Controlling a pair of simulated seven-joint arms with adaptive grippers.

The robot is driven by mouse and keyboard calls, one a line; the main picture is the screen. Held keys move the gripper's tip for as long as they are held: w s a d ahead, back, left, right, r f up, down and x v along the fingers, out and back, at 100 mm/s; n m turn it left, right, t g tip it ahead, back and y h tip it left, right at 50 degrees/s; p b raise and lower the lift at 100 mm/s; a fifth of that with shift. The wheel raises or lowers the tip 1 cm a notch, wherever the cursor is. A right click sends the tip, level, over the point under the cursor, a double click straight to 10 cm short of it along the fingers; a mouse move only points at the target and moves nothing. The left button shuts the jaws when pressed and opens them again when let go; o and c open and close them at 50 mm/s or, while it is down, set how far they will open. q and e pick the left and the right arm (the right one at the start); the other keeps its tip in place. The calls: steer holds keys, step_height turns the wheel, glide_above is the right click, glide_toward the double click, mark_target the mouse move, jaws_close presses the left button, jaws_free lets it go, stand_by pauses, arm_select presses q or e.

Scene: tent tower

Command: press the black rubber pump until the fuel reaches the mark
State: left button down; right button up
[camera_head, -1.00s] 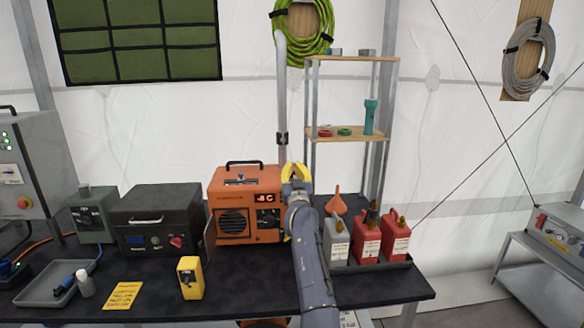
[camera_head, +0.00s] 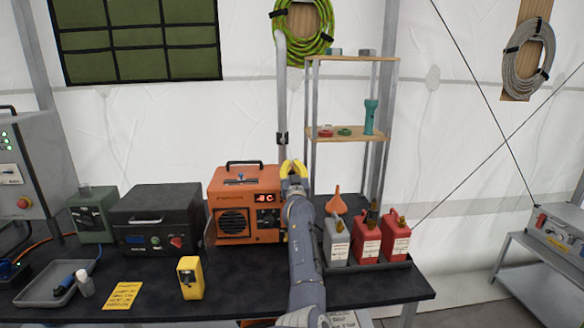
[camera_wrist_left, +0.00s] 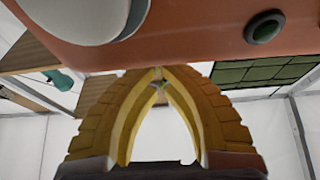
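The orange generator-like unit (camera_head: 228,190) stands on the black table, with a red lit display on its front. Its orange housing (camera_wrist_left: 215,28) fills the top of the left wrist view, with a dark round button-like part with a green centre (camera_wrist_left: 265,27). I cannot tell whether that part is the black rubber pump. No fuel level or mark can be made out. My left gripper (camera_head: 294,168) is at the unit's right side, and its yellow fingers meet at the tips in the left wrist view (camera_wrist_left: 160,78), apart from the round part. My right gripper is out of view.
A tray with a grey can (camera_head: 337,245) and red fuel cans (camera_head: 367,242) stands right of my left arm. A shelf rack (camera_head: 345,134) rises behind. The table's front middle is mostly clear.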

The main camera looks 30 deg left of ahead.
arm_select(q)
steer(key=shift+f, duration=0.95)
steer(key=shift+s+d+f, duration=0.15)
steer(key=shift+s, duration=0.05)
steer(key=v, duration=0.7)
stand_by(0.8)
